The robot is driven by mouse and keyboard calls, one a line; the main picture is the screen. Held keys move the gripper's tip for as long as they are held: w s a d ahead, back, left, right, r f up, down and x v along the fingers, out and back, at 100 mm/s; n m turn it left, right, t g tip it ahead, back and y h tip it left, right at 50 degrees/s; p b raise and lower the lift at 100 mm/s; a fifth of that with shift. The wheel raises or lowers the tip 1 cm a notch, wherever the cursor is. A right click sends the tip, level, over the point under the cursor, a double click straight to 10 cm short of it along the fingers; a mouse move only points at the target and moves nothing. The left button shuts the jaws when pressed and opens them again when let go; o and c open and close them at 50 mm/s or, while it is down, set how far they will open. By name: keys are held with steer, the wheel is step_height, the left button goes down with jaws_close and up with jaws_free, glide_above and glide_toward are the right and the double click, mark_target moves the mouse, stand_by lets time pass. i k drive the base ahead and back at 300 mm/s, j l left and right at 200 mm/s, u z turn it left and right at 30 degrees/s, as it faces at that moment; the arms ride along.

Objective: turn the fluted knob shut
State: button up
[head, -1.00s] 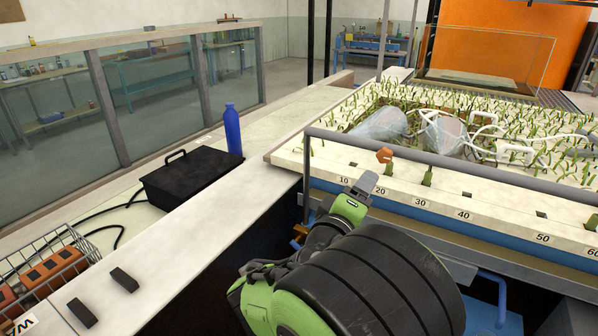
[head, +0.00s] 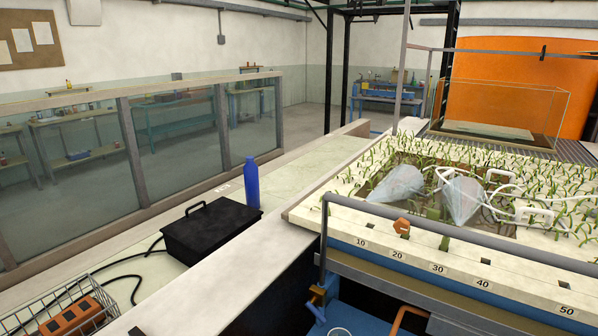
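I cannot clearly make out a fluted knob. A small orange, many-sided piece (head: 401,226) sits on the pale front edge of the planted bed (head: 470,262), near the number 20; I cannot tell whether it is a knob. Below the bed's left corner is a small blue and orange fitting (head: 318,296), too small to tell its form. My gripper is not in the head view now, so whether it is open or shut does not show.
A grey rail (head: 450,232) runs along the bed's front. A black box (head: 210,235) and a blue bottle (head: 252,185) stand on the ledge at left. A wire basket (head: 62,312) holds orange blocks at lower left. An orange-brown pipe (head: 402,318) shows below the bed.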

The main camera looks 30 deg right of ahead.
mark_target(401, 226)
steer(key=z, duration=2.4)
